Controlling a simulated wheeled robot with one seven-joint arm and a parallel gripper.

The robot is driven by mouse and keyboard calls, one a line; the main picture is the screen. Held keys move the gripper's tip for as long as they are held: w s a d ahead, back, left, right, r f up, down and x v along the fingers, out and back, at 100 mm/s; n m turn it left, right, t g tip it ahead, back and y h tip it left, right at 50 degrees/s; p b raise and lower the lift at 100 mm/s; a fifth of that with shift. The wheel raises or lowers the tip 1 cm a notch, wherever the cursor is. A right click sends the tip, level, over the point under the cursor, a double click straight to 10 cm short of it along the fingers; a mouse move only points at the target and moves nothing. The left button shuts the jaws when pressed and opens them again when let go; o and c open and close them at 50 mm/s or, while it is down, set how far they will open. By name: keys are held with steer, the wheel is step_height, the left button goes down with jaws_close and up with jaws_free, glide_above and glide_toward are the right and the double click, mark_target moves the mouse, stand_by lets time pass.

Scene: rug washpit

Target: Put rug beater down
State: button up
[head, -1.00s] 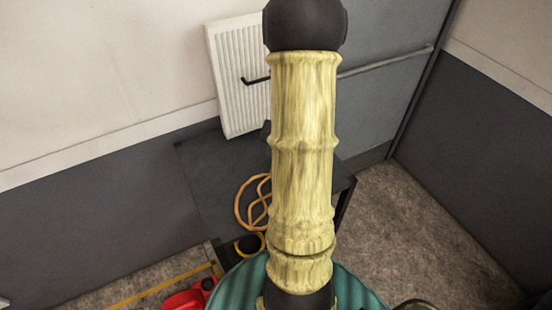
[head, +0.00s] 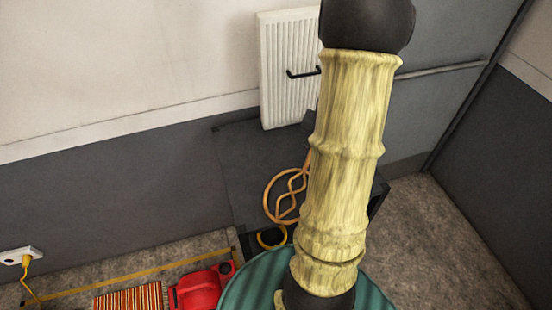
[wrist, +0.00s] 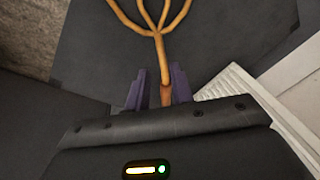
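The rug beater (head: 278,190) is an orange-tan looped cane tool over the dark table (head: 240,175) in the head view. My pale arm covers part of it and hides my gripper there. In the wrist view the beater's loops (wrist: 158,32) spread at the top, over the dark table (wrist: 95,60). Its handle runs down between the two purple fingers of my gripper (wrist: 158,82), which stand close around it. A small gap shows left of the handle, and its lower end is hidden. Whether the beater touches the table is not clear.
A white ribbed panel (head: 275,75) with a dark handle is on the wall behind the table. A yellow-rimmed item (head: 272,238) is at the table's front. A red object (head: 198,288) and a striped rug (head: 125,298) lie lower left. Floor at right (head: 440,235) is clear.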

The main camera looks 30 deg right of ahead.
steer(key=s+a+r+n, duration=0.2)
steer(key=a+n, duration=0.3)
steer(key=a, duration=0.7)
steer(key=s+a+r+n, duration=0.2)
steer(key=a+n, duration=0.3)
steer(key=a, duration=0.8)
steer(key=shift+s+a+r, duration=0.15)
steer(key=shift+a+r, duration=0.05)
steer(key=shift+r, duration=0.3)
